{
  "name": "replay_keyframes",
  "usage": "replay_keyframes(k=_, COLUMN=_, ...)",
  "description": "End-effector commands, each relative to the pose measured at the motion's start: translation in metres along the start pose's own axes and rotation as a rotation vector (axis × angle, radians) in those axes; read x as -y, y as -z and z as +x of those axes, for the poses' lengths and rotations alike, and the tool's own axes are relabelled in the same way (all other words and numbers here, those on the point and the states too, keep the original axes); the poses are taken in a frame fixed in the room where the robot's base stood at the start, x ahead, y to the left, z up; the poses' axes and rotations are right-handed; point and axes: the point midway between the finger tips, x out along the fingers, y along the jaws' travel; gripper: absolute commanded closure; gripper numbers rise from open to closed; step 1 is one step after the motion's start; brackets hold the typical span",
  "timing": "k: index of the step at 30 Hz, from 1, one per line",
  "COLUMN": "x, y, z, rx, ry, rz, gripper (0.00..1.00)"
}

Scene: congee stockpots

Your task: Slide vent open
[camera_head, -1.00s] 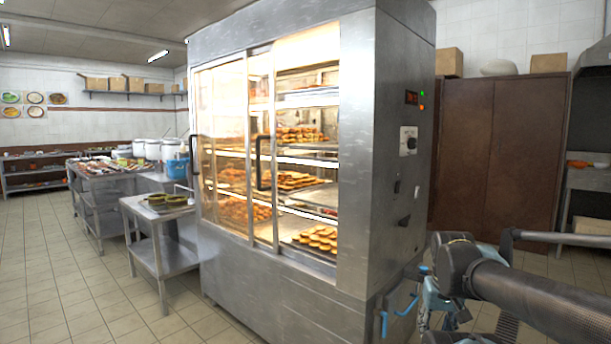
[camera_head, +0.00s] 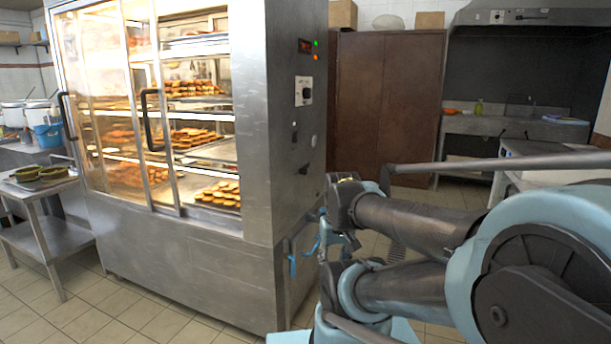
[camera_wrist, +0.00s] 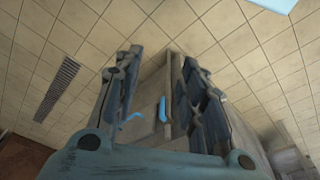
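The steel display cabinet (camera_head: 190,255) stands left of my arm, with its narrow control side facing right. Low on that side are blue handles (camera_head: 292,266), and a blue handle (camera_wrist: 162,109) also shows between my fingers in the wrist view. A second, curved blue piece (camera_wrist: 131,117) is near the left finger. I cannot tell which part is the vent, or whether it is open. My gripper (camera_wrist: 158,72) is open and empty, its fingers wide apart and pointing towards the cabinet's lower side. In the head view my arm partly hides the gripper.
Behind stand a brown cupboard (camera_head: 385,105) and a steel counter (camera_head: 515,128). A small steel table (camera_head: 45,238) stands left. Tiled floor in front is clear.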

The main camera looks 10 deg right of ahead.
Motion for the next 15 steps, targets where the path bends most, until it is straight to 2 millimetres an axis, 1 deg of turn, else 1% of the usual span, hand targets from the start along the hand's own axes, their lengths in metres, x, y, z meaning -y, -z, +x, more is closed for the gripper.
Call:
replay_keyframes(k=10, x=0.000, y=0.000, z=0.000, rx=0.000, ry=0.000, rz=0.000, gripper=0.62)
replay_keyframes(k=12, x=0.001, y=-0.006, z=-0.006, rx=-0.010, ry=0.004, rz=-0.001, gripper=0.62)
replay_keyframes(k=15, x=0.005, y=0.000, z=-0.011, rx=-0.008, ry=0.027, rz=-0.010, gripper=0.62)
